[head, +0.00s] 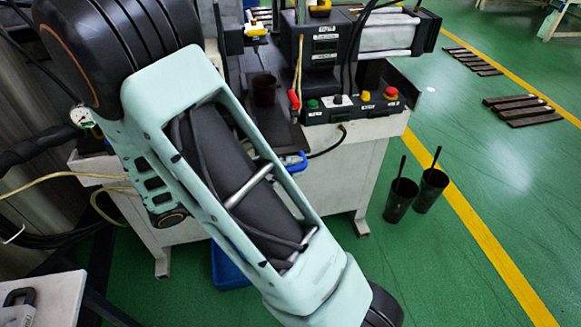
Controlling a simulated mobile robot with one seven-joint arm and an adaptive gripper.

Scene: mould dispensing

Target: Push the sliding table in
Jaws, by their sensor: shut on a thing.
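The machine's dark sliding table (283,132) shows only in part, in the middle of the head view, behind my pale green arm. A dark cup (264,90) stands on or just above it; the contact is hard to see. A small blue piece (296,161) shows at its front edge, beside my arm; I cannot tell whether it is a handle. My arm covers the left and front of the table. My gripper is not visible, so its place against the table cannot be seen.
The control box (352,108) with coloured buttons sits right of the table on the pale machine frame (350,158). Two dark cups with sticks (400,195) (430,188) stand on the green floor. A blue bin (228,268) is low behind my arm. Floor at right is mostly clear.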

